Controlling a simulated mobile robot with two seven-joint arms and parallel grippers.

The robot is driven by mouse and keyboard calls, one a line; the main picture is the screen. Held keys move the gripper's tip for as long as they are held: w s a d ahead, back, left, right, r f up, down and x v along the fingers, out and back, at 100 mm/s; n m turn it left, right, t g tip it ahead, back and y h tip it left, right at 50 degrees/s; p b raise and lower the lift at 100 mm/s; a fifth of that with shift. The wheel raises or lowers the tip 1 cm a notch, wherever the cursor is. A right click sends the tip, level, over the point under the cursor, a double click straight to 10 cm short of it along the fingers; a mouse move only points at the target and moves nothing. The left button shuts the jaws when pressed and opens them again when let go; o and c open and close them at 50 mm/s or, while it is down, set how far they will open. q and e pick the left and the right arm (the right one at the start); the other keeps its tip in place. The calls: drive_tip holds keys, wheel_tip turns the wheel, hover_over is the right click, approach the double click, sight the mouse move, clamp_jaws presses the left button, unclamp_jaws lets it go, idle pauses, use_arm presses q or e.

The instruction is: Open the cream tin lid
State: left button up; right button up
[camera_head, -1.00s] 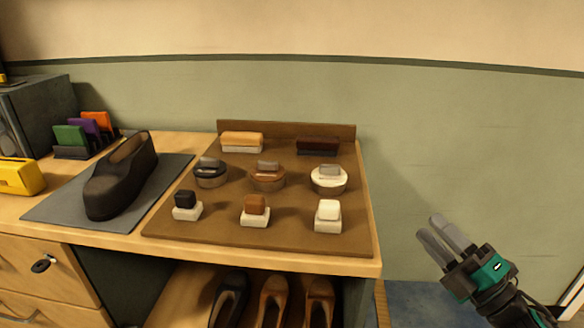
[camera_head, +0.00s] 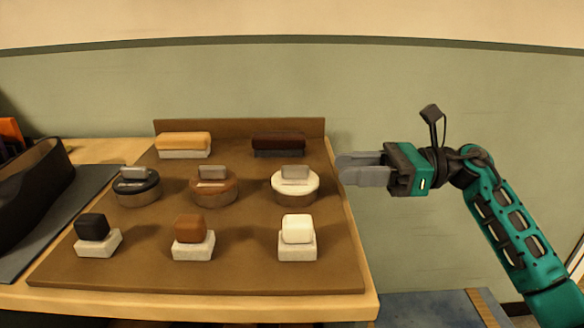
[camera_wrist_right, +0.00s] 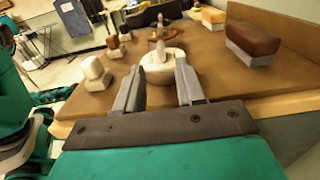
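The cream tin (camera_head: 295,188) stands at the right of the middle row on the brown board, with a cream lid and a grey upright handle (camera_head: 295,173) on top. Its lid appears to be on. My right gripper (camera_head: 345,168) is just right of the tin, pointing left at it, and apart from it. In the right wrist view the gripper (camera_wrist_right: 158,82) is open, with the cream tin (camera_wrist_right: 160,70) ahead between its fingertips and nothing held. My left gripper is not in view.
A brown tin (camera_head: 213,190) and a black tin (camera_head: 136,190) stand left of the cream one. A dark brush (camera_head: 278,142) lies behind it, and a white-topped block (camera_head: 297,235) in front. The board (camera_head: 240,275) ends just right of the tin.

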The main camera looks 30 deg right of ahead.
sight(295, 166)
drive_tip(key=x, duration=0.9)
drive_tip(key=shift+w+a, duration=0.15)
drive_tip(key=shift+a, duration=0.05)
drive_tip(key=shift+c, duration=0.3)
clamp_jaws()
